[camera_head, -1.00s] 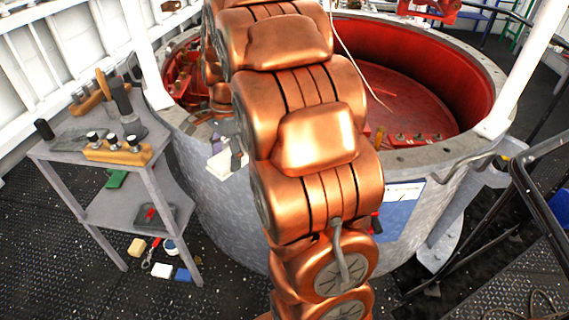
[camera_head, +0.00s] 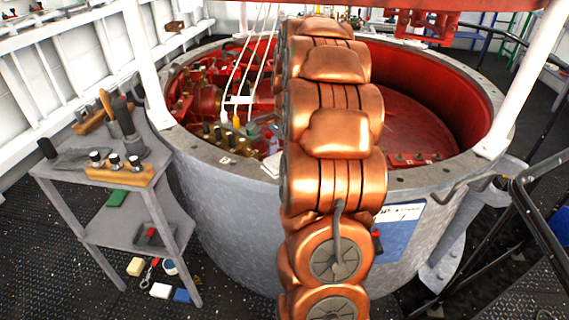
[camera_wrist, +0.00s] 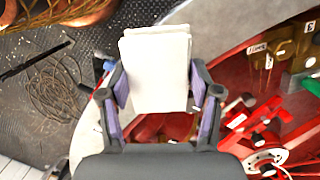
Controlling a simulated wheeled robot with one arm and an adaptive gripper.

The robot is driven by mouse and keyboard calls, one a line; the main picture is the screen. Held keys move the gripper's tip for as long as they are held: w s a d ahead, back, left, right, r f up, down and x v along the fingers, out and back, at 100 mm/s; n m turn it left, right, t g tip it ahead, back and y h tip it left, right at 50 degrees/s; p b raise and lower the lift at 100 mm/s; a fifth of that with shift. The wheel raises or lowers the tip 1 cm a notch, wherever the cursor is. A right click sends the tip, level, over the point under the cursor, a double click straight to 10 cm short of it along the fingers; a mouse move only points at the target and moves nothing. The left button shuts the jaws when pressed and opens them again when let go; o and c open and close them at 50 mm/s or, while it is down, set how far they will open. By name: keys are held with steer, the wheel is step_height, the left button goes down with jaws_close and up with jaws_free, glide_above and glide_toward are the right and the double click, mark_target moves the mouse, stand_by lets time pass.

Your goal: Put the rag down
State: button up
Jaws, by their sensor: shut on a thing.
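The rag (camera_wrist: 157,65) is a white, folded, roughly rectangular pad in the wrist view. My gripper (camera_wrist: 155,88) is shut on it, with one finger on each side of the rag. The rag stands out beyond the fingertips, above the big round tub. In the head view my copper arm reaches over the tub and hides most of the gripper; I cannot make out the rag clearly there.
The grey tub rim (camera_head: 225,165) surrounds a red interior with valves and brass fittings (camera_wrist: 290,45). A grey side table (camera_head: 70,165) with tools stands at left. Small items, including a blue block (camera_head: 181,295), lie on the dark deck. White posts and a black railing stand around.

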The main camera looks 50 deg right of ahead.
steer(key=shift+d+f, duration=0.25)
steer(key=shift+d, duration=0.45)
steer(key=shift+f+p, duration=0.45)
steer(key=shift+f, duration=1.15)
steer(key=shift+f, duration=0.15)
steer(key=o, duration=1.2)
steer(key=shift+s+d+r+b, duration=0.1)
steer(key=shift+d+r+b, duration=0.1)
steer(key=shift+r, duration=1.1)
steer(key=shift+w+d+r+b, duration=0.1)
steer(key=shift+d+r+b, duration=0.05)
steer(key=shift+r, duration=1.15)
steer(key=shift+s+d+r+b, duration=0.1)
steer(key=shift+d+r+b, duration=0.1)
steer(key=shift+r, duration=1.1)
